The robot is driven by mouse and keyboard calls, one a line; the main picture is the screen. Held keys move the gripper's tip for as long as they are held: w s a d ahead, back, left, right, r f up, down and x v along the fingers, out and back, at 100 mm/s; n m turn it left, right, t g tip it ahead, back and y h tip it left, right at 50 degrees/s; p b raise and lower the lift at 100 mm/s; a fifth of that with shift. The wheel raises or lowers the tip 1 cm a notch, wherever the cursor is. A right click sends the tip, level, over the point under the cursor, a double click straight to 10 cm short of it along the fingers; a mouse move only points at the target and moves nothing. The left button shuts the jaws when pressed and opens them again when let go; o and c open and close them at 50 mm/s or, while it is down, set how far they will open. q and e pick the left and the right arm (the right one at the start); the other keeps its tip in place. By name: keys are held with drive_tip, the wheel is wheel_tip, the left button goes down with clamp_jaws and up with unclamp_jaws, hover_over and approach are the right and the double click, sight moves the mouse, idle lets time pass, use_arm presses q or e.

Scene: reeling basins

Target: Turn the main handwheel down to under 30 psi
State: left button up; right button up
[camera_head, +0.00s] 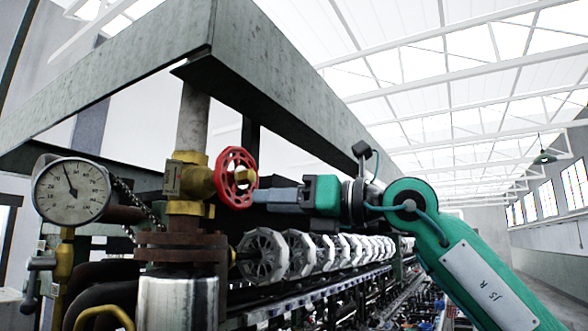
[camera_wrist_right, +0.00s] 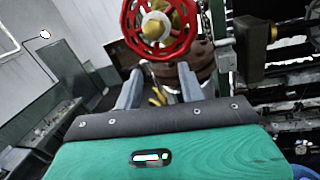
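The red handwheel (camera_head: 236,178) is on a brass valve (camera_head: 188,180) on the vertical pipe. My right gripper (camera_head: 258,196) points left at it, with its fingertips close to the wheel's right side in the head view; I cannot tell if they touch. In the right wrist view the wheel (camera_wrist_right: 128,22) is ahead of and above the fingertips. The two fingers of the right gripper (camera_wrist_right: 160,72) are apart, with nothing between them. The round pressure gauge (camera_head: 72,205) has its needle pointing up and slightly left; its figures are too small to read surely. My left gripper is not in view.
A grey steel beam frame (camera_head: 290,95) spans above the valve. A row of pale octagonal reels (camera_head: 262,258) runs back below my right arm. A rusty flange (camera_head: 180,243) is under the valve. A chain (camera_head: 128,195) hangs beside the gauge.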

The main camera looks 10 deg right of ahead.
sight(253, 176)
wheel_tip(253, 176, up, 4)
drive_tip(key=s+d+t+h, duration=0.2)
drive_tip(key=p+x, duration=0.1)
drive_tip(key=x, duration=0.1)
drive_tip(key=p+x, duration=0.1)
drive_tip(key=r+p+x, duration=0.1)
drive_tip(key=x, duration=0.1)
drive_tip(key=shift+w+a, duration=0.15)
drive_tip(key=shift+w, duration=0.1)
drive_tip(key=shift+w+a+f+p, duration=0.2)
drive_tip(key=shift+w+a+p, duration=0.15)
drive_tip(key=shift+a+p, duration=0.15)
